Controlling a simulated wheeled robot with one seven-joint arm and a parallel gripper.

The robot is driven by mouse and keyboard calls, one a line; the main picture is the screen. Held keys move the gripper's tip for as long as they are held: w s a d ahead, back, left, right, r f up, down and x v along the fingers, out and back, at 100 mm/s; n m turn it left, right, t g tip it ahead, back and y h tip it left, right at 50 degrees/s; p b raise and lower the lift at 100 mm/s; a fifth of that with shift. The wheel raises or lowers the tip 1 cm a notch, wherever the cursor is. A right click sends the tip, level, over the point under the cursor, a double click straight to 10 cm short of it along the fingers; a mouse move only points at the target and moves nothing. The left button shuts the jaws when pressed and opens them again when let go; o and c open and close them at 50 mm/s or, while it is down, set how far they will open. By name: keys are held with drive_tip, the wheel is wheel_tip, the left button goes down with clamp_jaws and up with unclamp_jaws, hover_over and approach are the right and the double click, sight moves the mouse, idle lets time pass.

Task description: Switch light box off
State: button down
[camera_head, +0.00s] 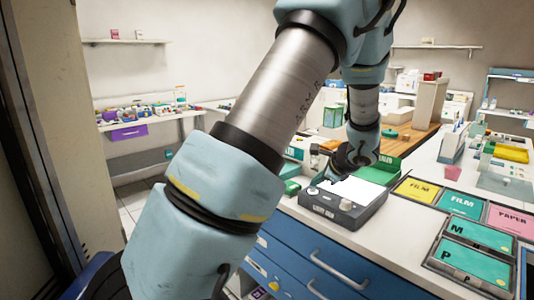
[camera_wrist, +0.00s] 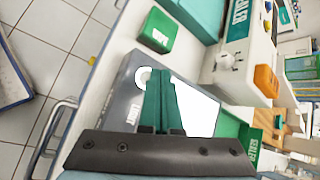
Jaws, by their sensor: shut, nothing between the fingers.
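The light box (camera_head: 338,214) is a dark grey unit near the front edge of the white counter. My gripper is shut and empty, above the box; contact cannot be told.
A green box (camera_wrist: 157,31) sits beside the light box. A green tray (camera_head: 380,172) lies behind it. Film (camera_head: 416,190) and paper (camera_head: 508,219) trays lie to the right. Blue drawers with handles (camera_head: 338,268) are below the counter.

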drive_tip(key=shift+f, duration=0.15)
idle(0.4)
drive_tip(key=shift+f+b, duration=0.3)
drive_tip(key=shift+b, duration=0.3)
drive_tip(key=shift+r, duration=0.5)
wheel_tip(320, 180, up, 6)
drive_tip(key=p, duration=0.4)
drive_tip(key=shift+p, duration=0.3)
